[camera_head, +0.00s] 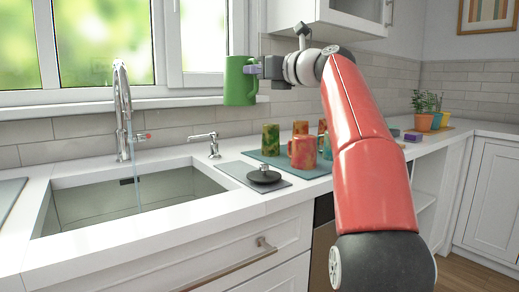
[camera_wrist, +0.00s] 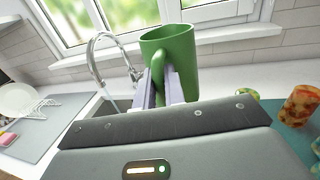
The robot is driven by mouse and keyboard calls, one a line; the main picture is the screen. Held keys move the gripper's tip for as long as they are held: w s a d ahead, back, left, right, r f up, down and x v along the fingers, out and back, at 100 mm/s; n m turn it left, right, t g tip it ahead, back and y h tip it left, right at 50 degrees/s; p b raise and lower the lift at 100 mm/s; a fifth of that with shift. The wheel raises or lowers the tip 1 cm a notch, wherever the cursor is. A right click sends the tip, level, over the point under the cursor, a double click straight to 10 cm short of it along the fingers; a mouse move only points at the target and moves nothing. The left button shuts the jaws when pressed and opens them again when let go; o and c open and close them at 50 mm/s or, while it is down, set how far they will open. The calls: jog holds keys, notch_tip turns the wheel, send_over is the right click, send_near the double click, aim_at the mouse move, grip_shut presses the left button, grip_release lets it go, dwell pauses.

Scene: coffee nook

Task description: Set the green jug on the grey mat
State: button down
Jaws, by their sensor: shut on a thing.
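The green jug (camera_head: 238,88) is held up in the air, upright or nearly so, above the counter behind the sink's right side and in front of the window. My gripper (camera_head: 256,67) is shut on it from the right. In the wrist view the jug (camera_wrist: 178,48) shows its open rim, and my fingers (camera_wrist: 162,84) close at its handle. A grey mat (camera_head: 234,169) lies right of the sink, with a black round knobbed object (camera_head: 264,176) on it. Another grey mat or board (camera_head: 9,192) lies left of the sink; the wrist view shows it (camera_wrist: 40,142) too.
A teal mat (camera_head: 258,157) with several patterned cups and a jug (camera_head: 302,152) adjoins the right grey mat. The tall faucet (camera_head: 123,110) and soap dispenser (camera_head: 212,142) stand behind the sink. A white plate and rack (camera_wrist: 32,108) stand on the left grey mat.

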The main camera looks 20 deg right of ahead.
notch_tip(320, 180, down, 18)
jog(key=b, duration=0.5)
jog(key=shift+r, duration=0.2)
jog(key=shift+f, duration=0.15)
jog(key=c, duration=1.5)
grip_release()
jog(key=shift+s+d, duration=0.1)
jog(key=shift+s, duration=0.05)
jog(key=b+v, duration=0.1)
jog(key=v, duration=1.1)
